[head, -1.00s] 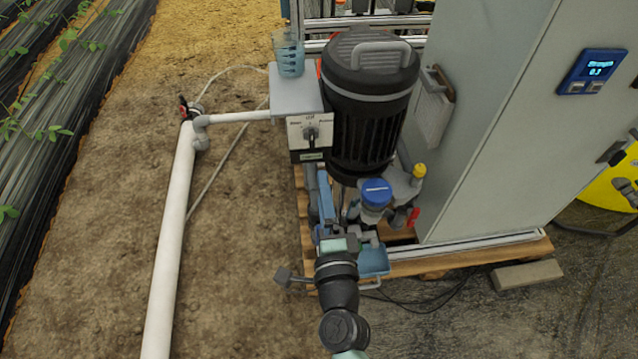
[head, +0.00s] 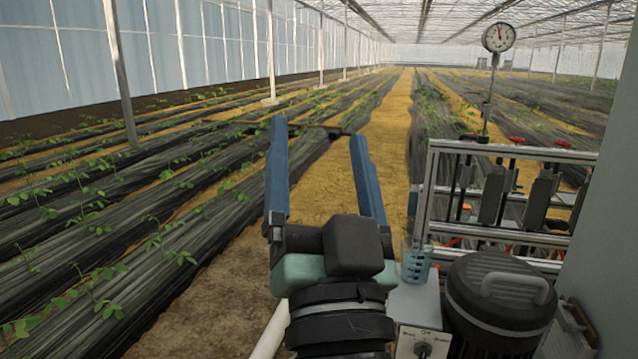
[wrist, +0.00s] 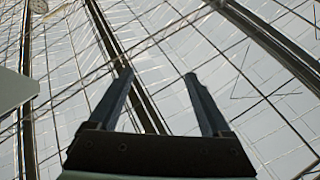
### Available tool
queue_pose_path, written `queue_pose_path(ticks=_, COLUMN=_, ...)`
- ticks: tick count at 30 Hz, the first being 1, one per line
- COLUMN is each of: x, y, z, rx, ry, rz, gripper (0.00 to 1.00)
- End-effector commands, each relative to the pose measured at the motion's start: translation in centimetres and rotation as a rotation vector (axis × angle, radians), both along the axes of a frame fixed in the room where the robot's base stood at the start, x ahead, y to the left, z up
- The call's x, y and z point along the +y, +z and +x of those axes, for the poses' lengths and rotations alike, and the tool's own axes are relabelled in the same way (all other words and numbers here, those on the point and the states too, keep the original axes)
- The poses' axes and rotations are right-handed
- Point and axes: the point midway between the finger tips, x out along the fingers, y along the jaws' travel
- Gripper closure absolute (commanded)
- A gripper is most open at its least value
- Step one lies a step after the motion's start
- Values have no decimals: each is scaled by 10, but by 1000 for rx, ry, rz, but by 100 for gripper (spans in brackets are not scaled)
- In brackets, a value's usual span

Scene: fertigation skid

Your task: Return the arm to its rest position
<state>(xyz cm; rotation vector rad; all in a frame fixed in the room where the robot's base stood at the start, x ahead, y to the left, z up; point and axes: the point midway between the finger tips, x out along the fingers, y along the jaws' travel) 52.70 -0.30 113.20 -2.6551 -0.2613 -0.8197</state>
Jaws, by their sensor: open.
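My gripper (head: 318,165) is raised in front of the head camera, with its two blue fingers apart and pointing up and away. Nothing is between the fingers. In the wrist view my gripper (wrist: 160,82) also shows open and empty, against the greenhouse roof. My arm below the wrist runs out of the bottom of the head view.
A grey cabinet (head: 605,250) is at the right edge. Plant rows lie at left.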

Motion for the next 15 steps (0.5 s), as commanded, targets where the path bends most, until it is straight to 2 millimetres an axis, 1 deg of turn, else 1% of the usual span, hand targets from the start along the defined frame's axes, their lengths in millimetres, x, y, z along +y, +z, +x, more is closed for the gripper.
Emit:
queue_pose_path(ticks=1, x=3, y=33, z=-20, rx=-63, ry=-58, rz=-69, gripper=18)
queue_pose_path(ticks=2, x=5, y=48, z=-31, rx=-92, ry=-97, rz=-106, gripper=18)
queue_pose_path(ticks=3, x=6, y=67, z=-46, rx=-129, ry=-151, rz=-152, gripper=18)
queue_pose_path(ticks=5, x=5, y=94, z=-71, rx=-186, ry=-238, rz=-211, gripper=18)
queue_pose_path(ticks=6, x=4, y=110, z=-89, rx=-221, ry=-298, rz=-243, gripper=18)
queue_pose_path(ticks=7, x=2, y=122, z=-98, rx=-236, ry=-333, rz=-260, gripper=18)
queue_pose_path(ticks=8, x=2, y=134, z=-91, rx=-217, ry=-322, rz=-257, gripper=18)
queue_pose_path(ticks=9, x=3, y=145, z=-89, rx=-214, ry=-318, rz=-255, gripper=18)
queue_pose_path(ticks=14, x=3, y=187, z=-88, rx=-212, ry=-314, rz=-253, gripper=18)
queue_pose_path(ticks=15, x=3, y=199, z=-88, rx=-212, ry=-314, rz=-252, gripper=18)
